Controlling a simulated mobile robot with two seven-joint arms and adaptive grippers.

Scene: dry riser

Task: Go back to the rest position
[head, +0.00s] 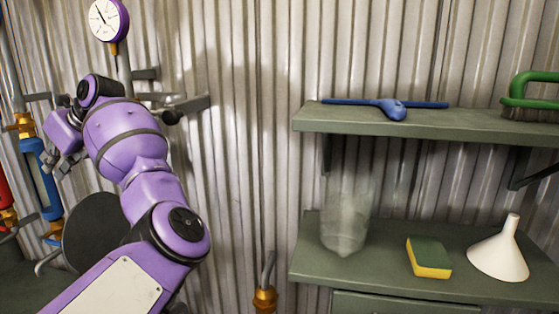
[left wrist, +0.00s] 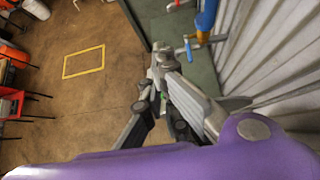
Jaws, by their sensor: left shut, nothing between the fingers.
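My left arm rises from the bottom of the head view and bends left near the wall. Its left gripper (head: 63,165) is at the far left, close to a blue cylinder with brass fittings (head: 45,180); I cannot tell whether they touch. In the left wrist view the grey fingers of the left gripper (left wrist: 160,62) come together, shut with nothing between them. A blue fitting (left wrist: 206,16) shows beyond them there. My right gripper is in neither view.
A shelf (head: 440,126) holds a blue squeegee-like tool (head: 393,108) and a green-handled brush (head: 525,92). Below are a clear container (head: 346,215), a sponge (head: 428,257) and a white funnel (head: 498,255). A gauge (head: 104,18) tops a pipe. A yellow floor rectangle (left wrist: 84,50) lies on open floor.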

